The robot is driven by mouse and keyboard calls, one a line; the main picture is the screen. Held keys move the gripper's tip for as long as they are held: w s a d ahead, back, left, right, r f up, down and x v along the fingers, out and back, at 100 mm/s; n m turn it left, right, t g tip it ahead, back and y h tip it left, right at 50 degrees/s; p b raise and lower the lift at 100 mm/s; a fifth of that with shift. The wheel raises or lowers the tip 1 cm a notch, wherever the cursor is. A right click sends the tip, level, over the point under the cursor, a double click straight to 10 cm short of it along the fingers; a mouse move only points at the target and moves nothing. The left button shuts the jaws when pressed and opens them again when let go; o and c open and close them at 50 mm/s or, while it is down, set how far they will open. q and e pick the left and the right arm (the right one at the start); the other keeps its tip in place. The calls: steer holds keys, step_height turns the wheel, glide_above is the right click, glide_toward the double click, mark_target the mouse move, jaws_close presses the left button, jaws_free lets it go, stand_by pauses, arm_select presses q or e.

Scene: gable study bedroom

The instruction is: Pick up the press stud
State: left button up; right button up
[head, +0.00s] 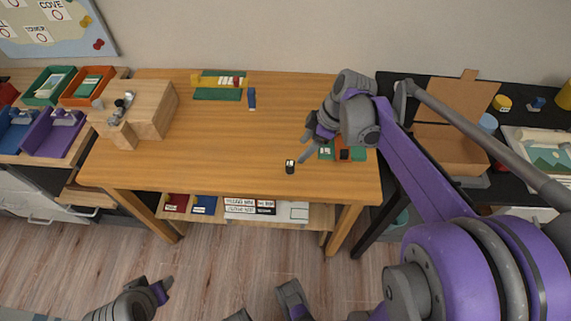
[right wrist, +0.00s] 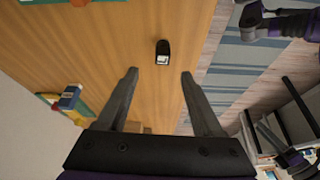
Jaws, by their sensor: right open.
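A small black piece with a white face (head: 290,166), which I take for the press stud, stands on the wooden table near its front edge. It also shows in the right wrist view (right wrist: 162,53), upright in the picture and just beyond the fingertips. My right gripper (head: 305,147) is open and empty above the table, close to the piece. In the right wrist view its two fingers (right wrist: 158,74) are spread, with the piece ahead of the gap and not touched. My left gripper (head: 158,291) is low at the front left, off the table; its jaws are unclear.
A wooden block with a metal fitting (head: 152,108) stands at the left. A green and yellow item (head: 215,92) and a blue piece (head: 252,98) lie at the back. The table's middle is clear.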

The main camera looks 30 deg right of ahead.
mark_target(291, 164)
steer(key=x, duration=0.4)
steer(key=b+x, duration=0.1)
steer(key=x, duration=0.3)
steer(key=shift+s+a+f, duration=0.15)
steer(key=shift+s+a, duration=0.05)
jaws_close()
